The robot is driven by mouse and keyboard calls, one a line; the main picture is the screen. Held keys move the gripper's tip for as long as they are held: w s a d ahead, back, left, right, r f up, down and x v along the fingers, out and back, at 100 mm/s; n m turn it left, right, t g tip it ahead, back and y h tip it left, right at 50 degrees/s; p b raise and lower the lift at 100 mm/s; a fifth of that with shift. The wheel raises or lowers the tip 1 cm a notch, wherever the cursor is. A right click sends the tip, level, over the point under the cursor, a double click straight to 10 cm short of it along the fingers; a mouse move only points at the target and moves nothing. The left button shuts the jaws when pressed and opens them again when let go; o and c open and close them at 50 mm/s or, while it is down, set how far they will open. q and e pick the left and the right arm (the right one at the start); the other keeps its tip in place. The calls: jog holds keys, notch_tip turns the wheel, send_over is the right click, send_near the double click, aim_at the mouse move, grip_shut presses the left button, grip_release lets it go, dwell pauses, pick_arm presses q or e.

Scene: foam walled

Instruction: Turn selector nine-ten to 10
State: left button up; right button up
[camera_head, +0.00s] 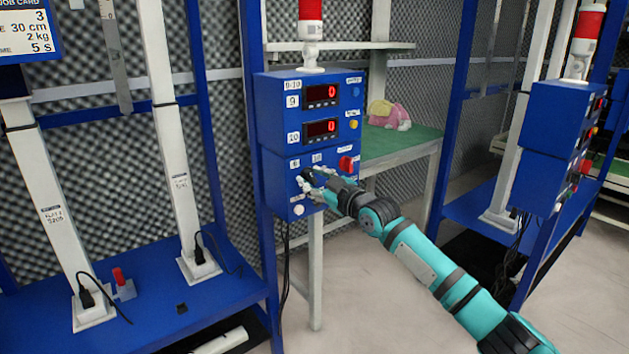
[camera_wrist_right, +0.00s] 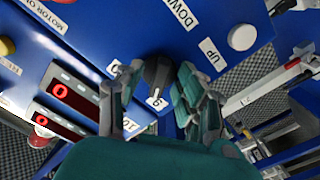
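The knob appears to point at 9. My right gripper (camera_head: 312,178) is at the lower front of the box. In the wrist view its fingers (camera_wrist_right: 158,82) stand on either side of the knob, with a small gap visible. My left gripper is out of view.
Two red displays (camera_head: 321,95) reading 0 sit above the selector. A red switch (camera_head: 346,163) and a white button (camera_head: 298,210) are close to my right gripper. A green-topped table (camera_head: 395,147) with a pink toy (camera_head: 385,114) stands behind.

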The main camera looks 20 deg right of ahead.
grip_shut()
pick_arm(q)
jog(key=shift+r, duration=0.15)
pick_arm(e)
jog(key=shift+r+m+p, duration=0.1)
jog(key=shift+m+p, duration=0.6)
jog(key=shift+p, duration=0.05)
jog(key=m+p, duration=0.2)
jog(key=m, duration=0.1)
jog(key=m+p, duration=0.1)
jog(key=m, duration=0.4)
jog(key=shift+p, duration=0.4)
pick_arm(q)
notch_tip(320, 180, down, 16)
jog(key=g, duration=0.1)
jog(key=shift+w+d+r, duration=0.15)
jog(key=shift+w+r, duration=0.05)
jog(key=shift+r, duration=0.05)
pick_arm(e)
jog(key=shift+m, duration=1.3)
